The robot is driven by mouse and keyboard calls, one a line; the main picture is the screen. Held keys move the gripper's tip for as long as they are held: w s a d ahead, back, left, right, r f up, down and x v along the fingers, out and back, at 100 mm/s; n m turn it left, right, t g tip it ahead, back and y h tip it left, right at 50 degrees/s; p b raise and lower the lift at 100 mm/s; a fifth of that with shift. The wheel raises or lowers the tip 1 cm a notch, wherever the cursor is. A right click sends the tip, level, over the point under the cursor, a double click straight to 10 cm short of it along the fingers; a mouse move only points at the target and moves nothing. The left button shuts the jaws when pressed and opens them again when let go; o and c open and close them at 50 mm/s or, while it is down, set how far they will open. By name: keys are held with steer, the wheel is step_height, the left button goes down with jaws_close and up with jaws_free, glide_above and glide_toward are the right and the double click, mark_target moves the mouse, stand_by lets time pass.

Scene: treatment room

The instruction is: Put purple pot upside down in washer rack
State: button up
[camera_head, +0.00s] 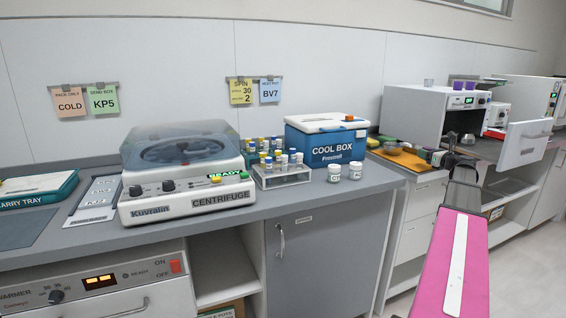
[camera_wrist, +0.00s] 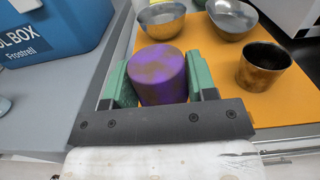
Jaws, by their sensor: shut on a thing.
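The purple pot (camera_wrist: 160,78), mottled with orange-brown, is between the green fingers of my gripper (camera_wrist: 161,90) in the wrist view. A closed, flat round face of it points toward the wrist camera. My gripper is shut on its sides. Whether the pot rests on the orange mat or is just above it, I cannot tell. In the head view my gripper (camera_head: 443,158) is over the right counter, and the pot is not clearly visible there. A white open-fronted machine (camera_head: 428,108) stands behind, with a drawer-like door (camera_head: 526,142) out at its right. I cannot make out the washer rack.
The orange mat (camera_wrist: 215,85) also holds two metal bowls (camera_wrist: 160,18) (camera_wrist: 232,18) and a dark metal pot (camera_wrist: 265,66). The blue cool box (camera_head: 327,140) stands close on the left.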

mark_target(424, 168)
steer(key=shift+f, duration=2.2)
